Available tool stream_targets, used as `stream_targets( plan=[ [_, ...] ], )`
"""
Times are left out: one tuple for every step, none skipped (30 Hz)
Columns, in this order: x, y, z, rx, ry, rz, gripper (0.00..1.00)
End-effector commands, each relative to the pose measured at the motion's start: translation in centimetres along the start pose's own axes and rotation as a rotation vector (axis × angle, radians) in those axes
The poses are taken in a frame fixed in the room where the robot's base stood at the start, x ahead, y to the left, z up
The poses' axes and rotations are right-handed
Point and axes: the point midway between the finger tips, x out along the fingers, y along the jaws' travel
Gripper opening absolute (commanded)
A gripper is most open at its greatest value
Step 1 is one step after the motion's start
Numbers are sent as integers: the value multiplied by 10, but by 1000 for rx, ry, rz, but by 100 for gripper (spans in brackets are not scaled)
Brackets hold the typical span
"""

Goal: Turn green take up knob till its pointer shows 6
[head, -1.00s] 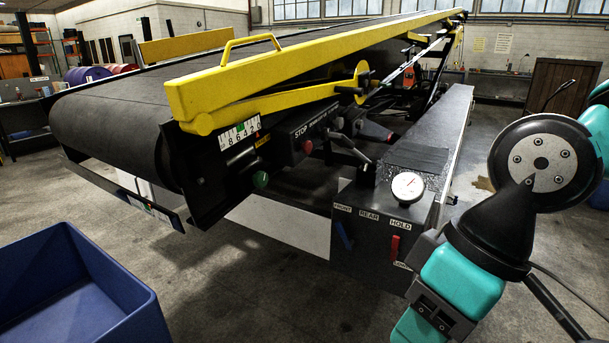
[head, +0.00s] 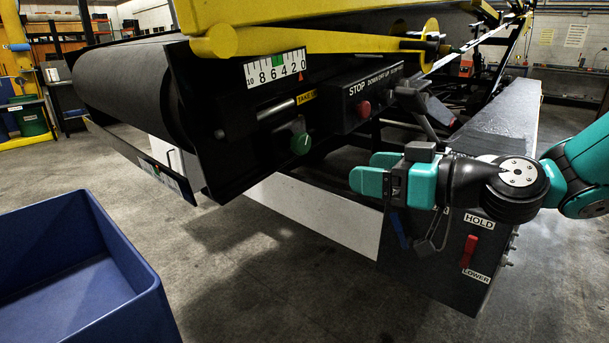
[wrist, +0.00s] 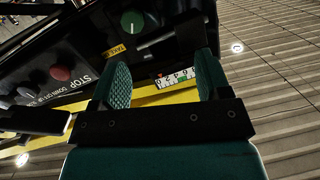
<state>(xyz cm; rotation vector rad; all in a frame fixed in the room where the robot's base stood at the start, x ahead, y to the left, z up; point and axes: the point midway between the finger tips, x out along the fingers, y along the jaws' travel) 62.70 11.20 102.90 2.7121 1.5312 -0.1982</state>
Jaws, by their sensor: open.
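The green take up knob (head: 300,143) sits low on the dark side frame, a light mark on its face. It also shows at the top of the wrist view (wrist: 132,21). Above it in the head view is a white scale (head: 274,68) numbered 10 to 0, with a green band near 6. A small red pointer (head: 301,75) shows under its low end, near 0 to 2; the exact reading is too small to tell. My gripper (head: 368,172) is open and empty, right of and slightly below the knob in the head view, apart from it. Its two fingers (wrist: 163,80) show in the wrist view.
A red stop button (head: 364,108) and a lever (head: 412,103) are right of the knob. A yellow guard rail (head: 330,42) runs above. A red hold/lower lever (head: 468,250) is below my arm. A blue bin (head: 95,290) stands at lower left, with open floor between.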

Motion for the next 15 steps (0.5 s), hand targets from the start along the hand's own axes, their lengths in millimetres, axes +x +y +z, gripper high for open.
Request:
stream_targets(
  plan=[
    [1,17,11,-9,49,44,70],
    [1,23,11,-16,72,65,70],
    [1,31,10,-25,96,88,70],
    [1,35,10,-30,109,101,70],
    [2,37,8,-33,118,109,70],
    [4,39,6,-35,124,116,70],
    [7,40,5,-36,126,117,70],
    [11,40,4,-37,126,117,70],
    [16,41,2,-39,126,117,70],
    [22,41,0,-39,126,116,70],
    [27,41,0,-38,126,115,70],
    [35,42,-2,-39,125,115,70],
    [42,43,-3,-38,125,115,70],
    [49,44,-4,-39,124,114,70],
    [58,44,-6,-38,125,115,70]
  ],
)
